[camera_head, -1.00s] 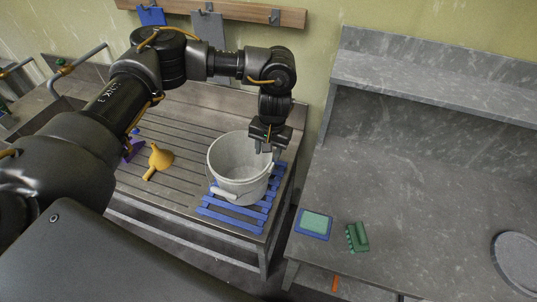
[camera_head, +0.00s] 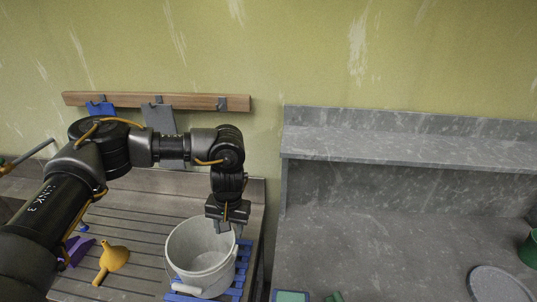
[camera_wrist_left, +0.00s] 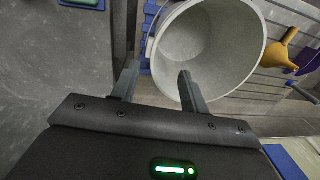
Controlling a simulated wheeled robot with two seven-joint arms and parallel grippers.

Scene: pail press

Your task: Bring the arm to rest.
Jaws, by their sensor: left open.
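My left gripper (camera_head: 228,226) points down at the right rear rim of a white pail (camera_head: 187,262). In the left wrist view the gripper (camera_wrist_left: 158,88) is open, its two fingers apart with nothing held. One finger lies in front of the pail (camera_wrist_left: 200,45) there and the other is to the left of its rim. I cannot tell whether a finger touches the rim. The pail stands upright and looks empty, on a blue slatted rack (camera_head: 240,268). My right gripper is not in view.
A yellow funnel (camera_head: 113,259) and a purple item (camera_head: 76,250) lie left of the pail on the slatted bench. A wooden rail (camera_head: 200,102) with hooks runs along the wall behind. At right, a grey counter (camera_head: 390,250) has a raised shelf (camera_head: 400,147) and a round grey disc (camera_head: 497,285).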

